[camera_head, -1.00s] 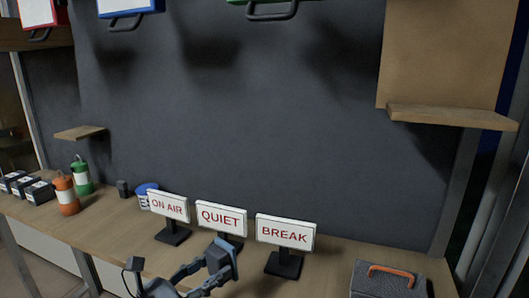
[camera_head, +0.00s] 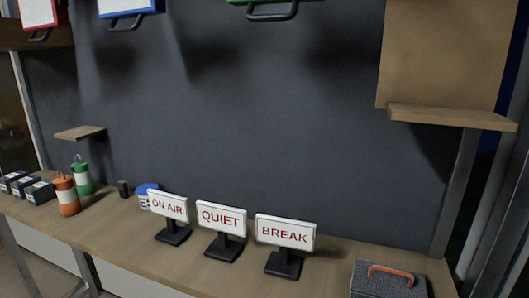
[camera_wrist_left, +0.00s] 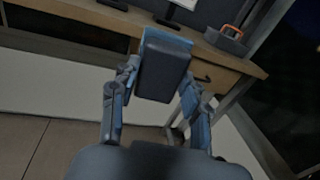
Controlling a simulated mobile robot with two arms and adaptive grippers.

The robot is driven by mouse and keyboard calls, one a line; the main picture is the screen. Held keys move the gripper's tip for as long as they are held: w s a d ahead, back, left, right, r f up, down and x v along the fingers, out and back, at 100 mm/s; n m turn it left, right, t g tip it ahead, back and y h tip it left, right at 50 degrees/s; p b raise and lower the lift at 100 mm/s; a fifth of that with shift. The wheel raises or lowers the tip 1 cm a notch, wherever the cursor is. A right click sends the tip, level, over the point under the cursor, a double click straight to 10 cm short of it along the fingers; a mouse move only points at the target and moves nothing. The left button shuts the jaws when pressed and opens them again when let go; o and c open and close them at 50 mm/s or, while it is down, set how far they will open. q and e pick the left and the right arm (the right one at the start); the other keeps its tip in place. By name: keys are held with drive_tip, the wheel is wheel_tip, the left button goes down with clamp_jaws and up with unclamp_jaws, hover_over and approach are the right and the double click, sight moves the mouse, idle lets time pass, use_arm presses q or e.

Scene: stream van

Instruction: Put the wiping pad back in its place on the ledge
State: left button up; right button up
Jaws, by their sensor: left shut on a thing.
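The wiping pad (camera_wrist_left: 163,68), a dark grey block with a blue face along its far side, is between the fingers of my left gripper (camera_wrist_left: 158,78) in the left wrist view. The gripper is shut on it and holds it in front of the workbench edge. Neither the pad nor the left gripper shows in the head view. Two wooden ledges show there: a small empty one (camera_head: 81,132) on the left and a larger empty one (camera_head: 452,117) on the right, below a tan board. My right gripper is not in view.
The signs ON AIR (camera_head: 168,206), QUIET (camera_head: 221,217) and BREAK (camera_head: 285,232) stand on the workbench (camera_head: 120,232). Orange (camera_head: 67,196) and green (camera_head: 82,175) bottles stand left, a grey case (camera_head: 388,280) right.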

use_arm(q)
drive_tip(key=shift+w+a+r+n+t+y, duration=0.2)
drive_tip(key=shift+w+r+n+t+y, duration=0.2)
drive_tip(key=shift+n+y, duration=0.5)
drive_tip(key=shift+w+a+r+n+t+y, duration=0.15)
drive_tip(key=shift+w+r+n+t+y, duration=0.35)
drive_tip(key=shift+y, duration=0.75)
drive_tip(key=shift+w+a+r+n+t+y, duration=0.1)
drive_tip(key=shift+w+a+n+t+y, duration=0.15)
drive_tip(key=shift+n+y, duration=0.75)
drive_tip(key=shift+w+a+r+n+y, duration=0.1)
drive_tip(key=shift+a+r+n+y, duration=0.2)
drive_tip(key=shift+y, duration=0.45)
drive_tip(key=shift+w+a+n+y, duration=0.1)
drive_tip(key=shift+n+y, duration=0.3)
drive_tip(key=shift+y, duration=0.3)
drive_tip(key=shift+a, duration=0.1)
